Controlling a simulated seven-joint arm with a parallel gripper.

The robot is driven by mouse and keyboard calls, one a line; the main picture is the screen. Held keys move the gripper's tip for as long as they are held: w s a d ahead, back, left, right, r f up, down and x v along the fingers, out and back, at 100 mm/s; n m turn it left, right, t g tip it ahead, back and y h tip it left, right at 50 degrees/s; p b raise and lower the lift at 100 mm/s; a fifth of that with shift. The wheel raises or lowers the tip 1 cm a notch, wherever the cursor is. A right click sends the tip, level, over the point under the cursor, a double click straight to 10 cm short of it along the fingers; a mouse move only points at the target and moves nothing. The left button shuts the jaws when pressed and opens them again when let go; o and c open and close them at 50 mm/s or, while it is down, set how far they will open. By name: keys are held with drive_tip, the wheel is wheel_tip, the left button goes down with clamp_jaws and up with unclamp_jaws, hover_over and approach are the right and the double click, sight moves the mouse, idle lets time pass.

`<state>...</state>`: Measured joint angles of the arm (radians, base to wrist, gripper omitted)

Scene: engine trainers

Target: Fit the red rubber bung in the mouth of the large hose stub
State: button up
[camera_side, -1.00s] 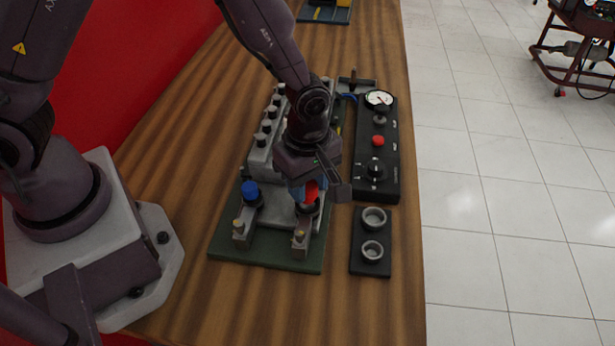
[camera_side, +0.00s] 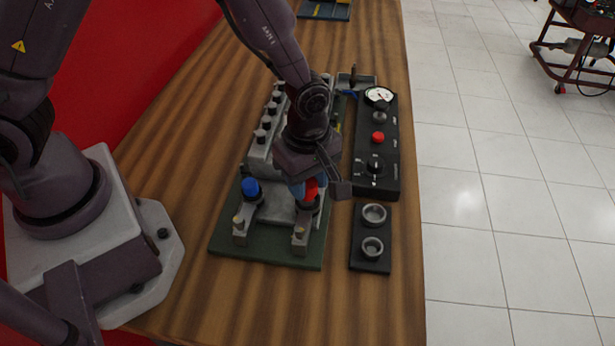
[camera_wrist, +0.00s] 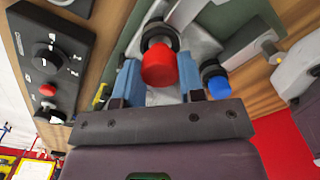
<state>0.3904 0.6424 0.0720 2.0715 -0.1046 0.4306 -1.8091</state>
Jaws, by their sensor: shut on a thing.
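The red rubber bung (camera_side: 312,187) is between the blue fingers of my gripper (camera_side: 305,188), which is shut on it. In the wrist view the red bung (camera_wrist: 159,66) shows between the fingertips (camera_wrist: 161,80), at the mouth of a black hose stub (camera_wrist: 160,35). This stub (camera_side: 307,204) also shows just below the bung in the side view. I cannot tell how deep the bung sits in the mouth. A blue bung (camera_side: 250,188) stands on the other black stub to the left, and shows right of my gripper in the wrist view (camera_wrist: 218,86).
The stubs stand on a green base plate (camera_side: 265,254) with a grey engine block behind. A black holder with two empty grey cups (camera_side: 357,257) lies to the right. Behind it is a black control panel (camera_side: 390,160) with a gauge and red button. Bare wood lies in front.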

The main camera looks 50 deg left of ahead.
drive_tip(key=shift+f, duration=0.85)
idle(1.1)
drive_tip(key=o, duration=1.4)
drive_tip(key=shift+r, duration=3.55)
